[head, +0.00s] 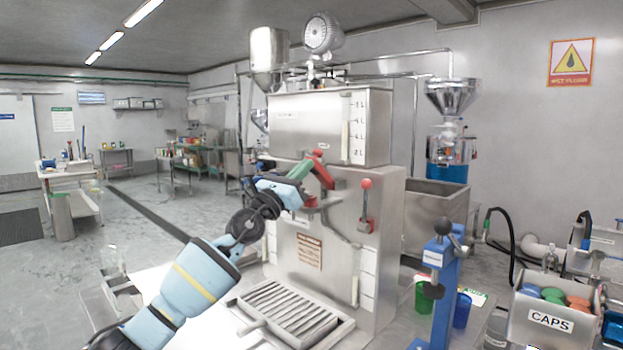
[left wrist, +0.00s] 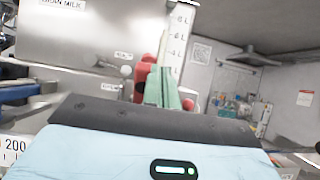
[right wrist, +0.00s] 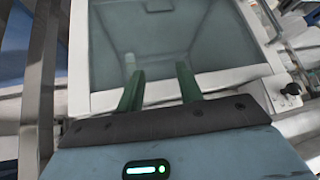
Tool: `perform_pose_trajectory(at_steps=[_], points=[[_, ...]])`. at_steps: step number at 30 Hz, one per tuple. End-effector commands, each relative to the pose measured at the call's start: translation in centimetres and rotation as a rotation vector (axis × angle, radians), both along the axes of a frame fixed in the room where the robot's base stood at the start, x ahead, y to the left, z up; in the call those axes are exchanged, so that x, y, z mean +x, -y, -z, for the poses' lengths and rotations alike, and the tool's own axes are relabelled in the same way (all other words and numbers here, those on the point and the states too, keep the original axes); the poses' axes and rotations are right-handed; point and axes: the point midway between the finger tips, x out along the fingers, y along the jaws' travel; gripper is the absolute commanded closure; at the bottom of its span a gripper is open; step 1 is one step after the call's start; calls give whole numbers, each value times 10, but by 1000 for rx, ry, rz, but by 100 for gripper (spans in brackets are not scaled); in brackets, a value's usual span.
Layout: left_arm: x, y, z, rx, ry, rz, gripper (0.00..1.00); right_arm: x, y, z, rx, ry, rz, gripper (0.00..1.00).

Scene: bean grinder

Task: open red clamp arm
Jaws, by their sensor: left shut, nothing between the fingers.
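The red clamp arm (head: 321,168) sits on the front of the steel grinder machine (head: 318,125), below its upper tank. My left gripper (head: 301,169) has green fingers, shut and empty, at the left side of the red arm. In the left wrist view the green fingers (left wrist: 168,88) are together, with the red clamp arm (left wrist: 145,82) just left of and partly behind them; whether they touch it I cannot tell. My right gripper (right wrist: 160,78) shows only in the right wrist view, with its two green fingers apart and nothing seen between them.
A red-knobbed lever (head: 366,205) is on the machine's front, right of the clamp arm. A slotted drip tray (head: 290,312) lies below. A blue press stand (head: 441,285) and a caps box (head: 550,322) stand at right.

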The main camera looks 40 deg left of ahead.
Motion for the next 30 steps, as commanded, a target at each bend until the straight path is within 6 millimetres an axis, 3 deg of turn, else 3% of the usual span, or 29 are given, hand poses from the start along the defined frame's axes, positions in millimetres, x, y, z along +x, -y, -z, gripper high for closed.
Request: perform_pose_trajectory(at_steps=[5, 17, 30], points=[[2, -9, -9, -2, -14, -1, 100, 0, 2, 0, -5, 0, -5, 64], [18, -7, -36, -2, -13, 2, 100, -3, -2, -5, 4, -2, 2, 64], [20, -7, -35, 0, -16, 1, 100, -4, -2, -5, 4, -4, 3, 64]])
